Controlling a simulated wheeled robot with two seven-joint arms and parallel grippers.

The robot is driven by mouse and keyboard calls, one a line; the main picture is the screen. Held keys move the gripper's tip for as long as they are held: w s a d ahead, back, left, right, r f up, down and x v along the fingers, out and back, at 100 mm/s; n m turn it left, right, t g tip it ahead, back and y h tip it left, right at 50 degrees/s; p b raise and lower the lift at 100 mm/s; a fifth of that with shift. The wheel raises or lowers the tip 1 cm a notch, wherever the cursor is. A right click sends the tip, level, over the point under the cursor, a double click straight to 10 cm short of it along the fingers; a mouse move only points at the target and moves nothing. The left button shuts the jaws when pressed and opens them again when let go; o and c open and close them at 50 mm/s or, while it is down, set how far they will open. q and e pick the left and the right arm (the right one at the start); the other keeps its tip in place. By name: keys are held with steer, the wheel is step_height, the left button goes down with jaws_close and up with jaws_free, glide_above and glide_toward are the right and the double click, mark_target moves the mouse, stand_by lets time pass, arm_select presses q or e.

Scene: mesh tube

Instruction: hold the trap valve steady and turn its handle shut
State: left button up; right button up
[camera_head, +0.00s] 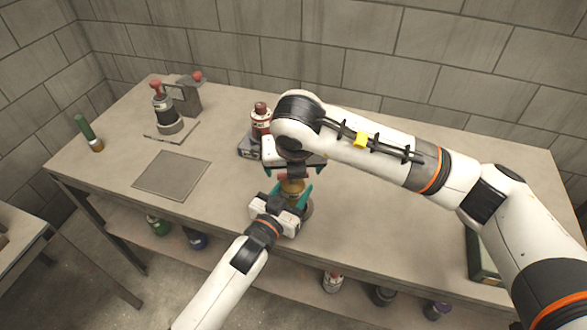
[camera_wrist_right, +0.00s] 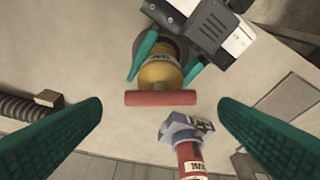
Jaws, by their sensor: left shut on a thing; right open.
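The trap valve (camera_head: 291,190) has a yellow-brass body and stands upright on the table near its front edge. In the right wrist view the valve (camera_wrist_right: 160,73) shows from above, with its red bar handle (camera_wrist_right: 160,98) lying crosswise. My left gripper (camera_head: 282,194) reaches in from the front, its teal fingers shut on the valve body; it also shows in the right wrist view (camera_wrist_right: 168,62). My right gripper (camera_wrist_right: 160,103) is open above the valve, its fingers wide apart on either side of the handle, not touching it. In the head view the right arm partly hides the valve and handle.
A dark box (camera_head: 482,258) lies at right.

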steer(key=v, duration=0.9)
steer(key=shift+r, duration=0.2)
arm_select(q)
steer(key=o, duration=1.2)
steer(key=shift+c, duration=0.2)
